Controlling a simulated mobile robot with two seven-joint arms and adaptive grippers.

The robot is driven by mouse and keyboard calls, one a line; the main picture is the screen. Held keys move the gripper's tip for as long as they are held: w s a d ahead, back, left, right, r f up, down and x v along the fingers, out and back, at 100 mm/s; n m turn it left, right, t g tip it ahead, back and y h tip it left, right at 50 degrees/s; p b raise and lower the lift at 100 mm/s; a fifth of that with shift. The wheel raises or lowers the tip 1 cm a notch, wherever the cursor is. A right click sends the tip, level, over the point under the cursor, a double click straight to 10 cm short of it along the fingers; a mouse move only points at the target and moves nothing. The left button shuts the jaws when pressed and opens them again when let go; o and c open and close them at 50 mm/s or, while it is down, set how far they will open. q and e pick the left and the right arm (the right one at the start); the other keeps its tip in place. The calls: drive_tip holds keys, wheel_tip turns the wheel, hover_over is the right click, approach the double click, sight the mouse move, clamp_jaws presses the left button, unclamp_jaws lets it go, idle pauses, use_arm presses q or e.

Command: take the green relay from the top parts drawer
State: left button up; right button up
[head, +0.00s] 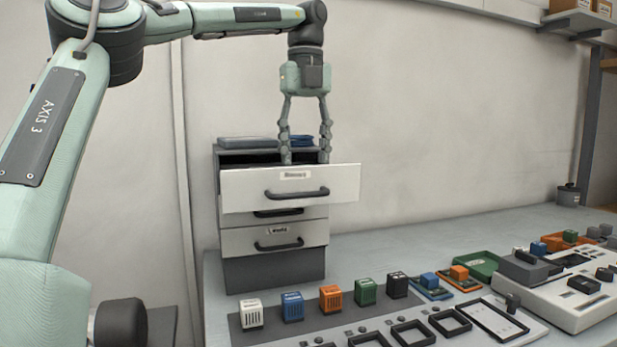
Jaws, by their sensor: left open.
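The top parts drawer (247,190) of a small grey cabinet is pulled out, with its white front and dark handle facing me. My left gripper (306,160) points straight down over the open drawer. Its two fingers are apart, and their tips drop behind the top edge of the drawer front. The inside of the drawer and anything between the fingertips are hidden by that front. No relay shows inside the drawer. A green block-shaped relay (367,292) stands on the bench in a row of coloured ones. My right gripper is not in view.
Two lower drawers (262,240) look shut. The bench row also holds a white (251,313), a blue (292,306), an orange (330,299) and a black block (397,285). Trays and a pale panel (585,290) fill the right. Bare bench (400,245) lies right of the cabinet.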

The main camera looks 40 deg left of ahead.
use_arm(q)
wheel_tip(320, 180, down, 4)
drive_tip(key=shift+w+d+f, duration=0.1)
clamp_jaws()
idle(0.4)
